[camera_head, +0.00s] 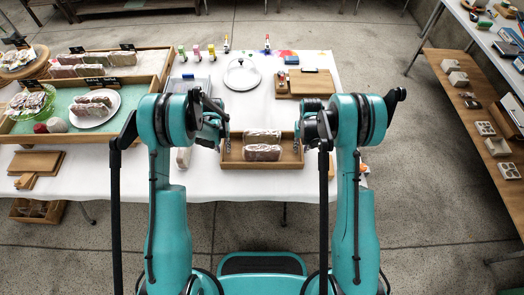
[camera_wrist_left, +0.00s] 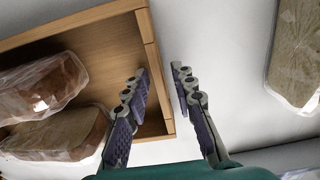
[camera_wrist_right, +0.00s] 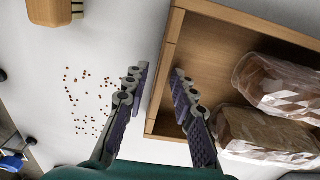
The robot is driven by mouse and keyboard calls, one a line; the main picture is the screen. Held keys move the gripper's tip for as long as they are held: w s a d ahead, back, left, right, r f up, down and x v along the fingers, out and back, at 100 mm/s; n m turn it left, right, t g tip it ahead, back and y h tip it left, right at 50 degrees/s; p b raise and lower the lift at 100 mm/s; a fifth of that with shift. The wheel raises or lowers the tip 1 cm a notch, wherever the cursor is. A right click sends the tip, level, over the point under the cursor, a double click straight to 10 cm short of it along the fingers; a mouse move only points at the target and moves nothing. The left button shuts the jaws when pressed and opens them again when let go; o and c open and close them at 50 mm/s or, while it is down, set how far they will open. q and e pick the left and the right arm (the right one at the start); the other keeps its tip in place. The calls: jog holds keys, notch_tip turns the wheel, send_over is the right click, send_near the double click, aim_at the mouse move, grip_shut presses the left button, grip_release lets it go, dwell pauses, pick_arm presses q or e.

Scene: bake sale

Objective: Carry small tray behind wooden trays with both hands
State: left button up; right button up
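The small wooden tray (camera_head: 232,163) stands on the white table between my two arms, holding two wrapped loaves (camera_head: 262,152). My left gripper (camera_head: 224,137) is at the tray's left end. In the left wrist view its open fingers (camera_wrist_left: 158,85) straddle the end wall, with a gap showing. My right gripper (camera_head: 301,137) is at the right end. In the right wrist view its open fingers (camera_wrist_right: 160,85) also straddle the end wall, one inside and one outside. Two larger wooden trays (camera_head: 158,88) stand at the left of the table, one behind the other, with wrapped goods and plates.
Small colored bottles (camera_head: 196,51) stand at the back, and wooden boards (camera_head: 311,83) lie at the back right. Boards (camera_head: 37,161) lie at the front left.

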pick_arm(q)
grip_shut()
pick_arm(e)
grip_shut()
jog(key=shift+r, duration=0.1)
